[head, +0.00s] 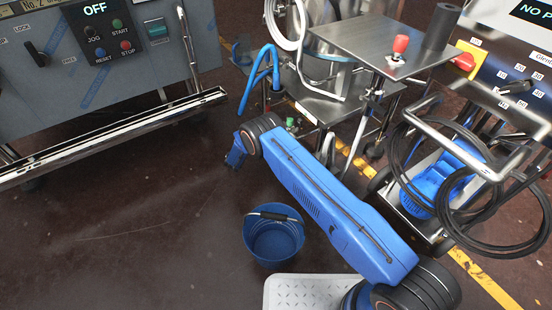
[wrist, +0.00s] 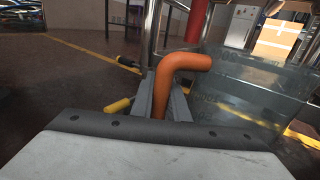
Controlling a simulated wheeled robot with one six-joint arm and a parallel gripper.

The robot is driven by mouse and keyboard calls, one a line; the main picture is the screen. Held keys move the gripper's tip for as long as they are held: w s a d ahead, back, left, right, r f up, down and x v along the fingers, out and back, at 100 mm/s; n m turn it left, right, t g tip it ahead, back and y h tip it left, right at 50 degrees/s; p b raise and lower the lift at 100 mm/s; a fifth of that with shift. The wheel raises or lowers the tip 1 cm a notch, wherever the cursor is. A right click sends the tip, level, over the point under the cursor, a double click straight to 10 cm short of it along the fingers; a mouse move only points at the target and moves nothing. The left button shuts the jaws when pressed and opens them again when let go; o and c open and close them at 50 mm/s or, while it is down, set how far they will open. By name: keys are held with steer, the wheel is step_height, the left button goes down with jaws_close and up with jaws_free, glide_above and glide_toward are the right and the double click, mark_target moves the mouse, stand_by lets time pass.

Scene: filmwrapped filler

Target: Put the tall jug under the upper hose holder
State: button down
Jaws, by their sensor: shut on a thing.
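My gripper (wrist: 162,92) shows in the wrist view with its grey fingers shut on an orange bent handle (wrist: 190,61). A large clear container (wrist: 245,98) with faint markings is just right of the handle; it looks like the tall jug, though the join between handle and wall is not clear. In the head view my blue arm reaches up and left, and I cannot make out the gripper or the jug there. A blue bent tube (head: 262,66) rises at the left of the filler cart. I cannot tell which part is the upper hose holder.
A steel filler cart (head: 365,42) stands beyond my arm. A blue bucket (head: 273,238) is on the floor left of my arm. A trolley with coiled black hoses (head: 455,190) is at right, a grey control cabinet (head: 110,60) at left. The left floor is clear.

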step_height(320, 180, down, 10)
steer(key=shift+w, duration=0.25)
stand_by(0.5)
steer(key=shift+d, duration=0.1)
steer(key=c, duration=1.7)
jaws_free()
steer(key=shift+f, duration=0.1)
steer(key=v, duration=1.2)
